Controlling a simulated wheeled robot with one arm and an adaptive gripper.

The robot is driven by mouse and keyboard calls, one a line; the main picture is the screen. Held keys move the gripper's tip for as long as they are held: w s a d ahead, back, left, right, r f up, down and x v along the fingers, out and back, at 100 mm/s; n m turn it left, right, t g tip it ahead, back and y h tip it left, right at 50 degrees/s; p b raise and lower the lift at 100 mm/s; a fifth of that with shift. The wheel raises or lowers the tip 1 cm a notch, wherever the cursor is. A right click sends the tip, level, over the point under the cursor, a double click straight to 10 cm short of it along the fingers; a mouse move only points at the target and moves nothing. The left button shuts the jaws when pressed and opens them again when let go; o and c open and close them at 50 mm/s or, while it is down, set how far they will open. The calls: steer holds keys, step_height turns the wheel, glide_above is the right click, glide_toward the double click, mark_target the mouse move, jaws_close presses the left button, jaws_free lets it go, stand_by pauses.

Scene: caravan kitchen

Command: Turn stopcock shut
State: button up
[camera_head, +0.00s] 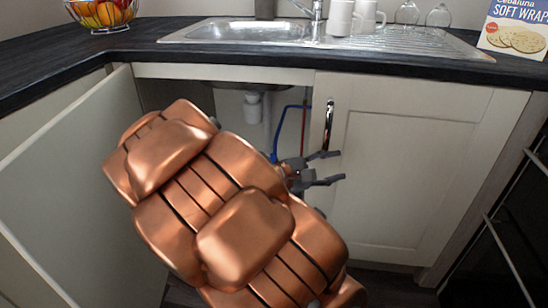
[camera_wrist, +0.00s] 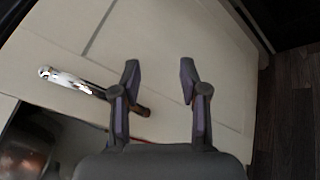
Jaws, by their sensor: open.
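No stopcock can be made out in either view. In the head view, a blue pipe (camera_head: 275,135) and a red pipe (camera_head: 304,122) run inside the open cupboard under the sink. My copper-coloured arm hides much of the opening. My gripper (camera_head: 338,166) is open and empty, in front of the right cupboard door (camera_head: 425,165), just below its chrome handle (camera_head: 328,125). In the wrist view, my open gripper (camera_wrist: 160,72) faces the pale door, with the handle (camera_wrist: 75,81) to the left of the fingers.
The left cupboard door (camera_head: 75,195) stands open. A white drain trap (camera_head: 253,108) hangs under the sink (camera_head: 245,30). The dark worktop (camera_head: 70,62) overhangs the cupboards and holds a fruit bowl (camera_head: 103,14), mugs, glasses and a cracker box (camera_head: 515,28).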

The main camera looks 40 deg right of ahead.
mark_target(273, 156)
steer(key=w+d+n+t+h, duration=0.25)
steer(key=w+n+t, duration=0.3)
steer(key=w, duration=0.35)
steer(key=w+d+n+t+h, duration=0.1)
steer(key=w+n+t+h, duration=0.2)
steer(key=w+n+t, duration=0.5)
steer(key=w+d+f+n+t+y, duration=0.1)
steer(key=w+f+n+y, duration=0.15)
steer(key=f, duration=0.35)
steer(key=w+f+n+t+y+p, duration=0.1)
steer(key=w+f+n+y, duration=0.1)
steer(key=w+f+n, duration=0.3)
steer(key=w+d+f+n+t+y, duration=0.1)
steer(key=w+f+t+y, duration=0.1)
steer(key=f, duration=0.6)
steer(key=shift+m+g, duration=0.25)
steer(key=shift+m, duration=0.05)
steer(key=shift+w+b+x, duration=0.2)
steer(key=shift+b+x, duration=0.85)
steer(key=shift+x, duration=2.05)
steer(key=shift+w+d+r, duration=0.1)
steer(key=shift+w+d, duration=0.3)
steer(key=shift+w, duration=0.05)
jaws_close()
